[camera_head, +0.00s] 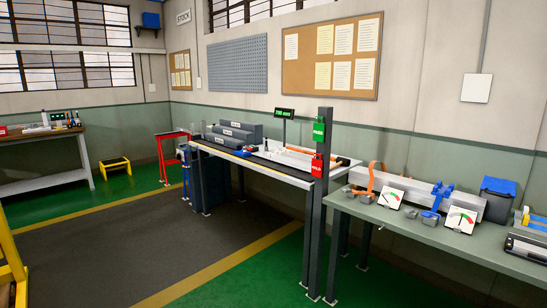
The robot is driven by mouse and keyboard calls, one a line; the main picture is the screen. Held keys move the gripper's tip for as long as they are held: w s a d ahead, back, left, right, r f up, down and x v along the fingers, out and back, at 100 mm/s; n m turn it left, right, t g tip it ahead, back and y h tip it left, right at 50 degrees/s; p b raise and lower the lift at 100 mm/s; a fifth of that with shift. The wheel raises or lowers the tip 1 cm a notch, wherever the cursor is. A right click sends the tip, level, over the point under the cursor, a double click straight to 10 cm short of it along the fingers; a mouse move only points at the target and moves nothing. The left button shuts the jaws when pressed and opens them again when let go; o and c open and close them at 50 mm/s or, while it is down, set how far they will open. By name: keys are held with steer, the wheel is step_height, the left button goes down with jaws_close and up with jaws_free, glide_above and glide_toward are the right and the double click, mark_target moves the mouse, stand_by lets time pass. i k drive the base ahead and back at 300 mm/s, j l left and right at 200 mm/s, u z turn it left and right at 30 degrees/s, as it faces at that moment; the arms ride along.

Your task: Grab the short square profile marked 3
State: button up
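My gripper is not in view. I cannot make out a short square profile marked 3; any markings are too small to read from here. Grey stepped blocks (234,134) with small white labels sit on the left part of the middle bench (262,172). Pale bar-like pieces (290,157) lie near the middle of that bench, too small to identify. Long grey profile-like bars (414,189) lie on the right bench (465,242), with orange and blue clamps or straps around them.
A dark post (319,220) with green and red boxes stands at the middle bench's right front corner. Dial gauges (460,219) and a dark blue bin (497,199) stand on the right bench. A red stand (166,160) is left of the middle bench. The dark floor (150,255) ahead is clear.

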mark_target(276, 152)
steer(key=i, duration=0.7)
steer(key=i+j, duration=0.15)
steer(key=i, duration=0.6)
steer(key=i+z, duration=0.1)
steer(key=i, duration=0.6)
steer(key=i+j, duration=0.15)
steer(key=i, duration=0.55)
steer(key=i+j+z, duration=0.1)
steer(key=i, duration=0.6)
steer(key=i+j+z, duration=0.1)
steer(key=z, duration=0.3)
steer(key=j+z, duration=0.4)
steer(key=i+j+z, duration=0.25)
steer(key=j, duration=0.75)
steer(key=j+z, duration=0.3)
steer(key=j, duration=1.4)
steer(key=i, duration=0.1)
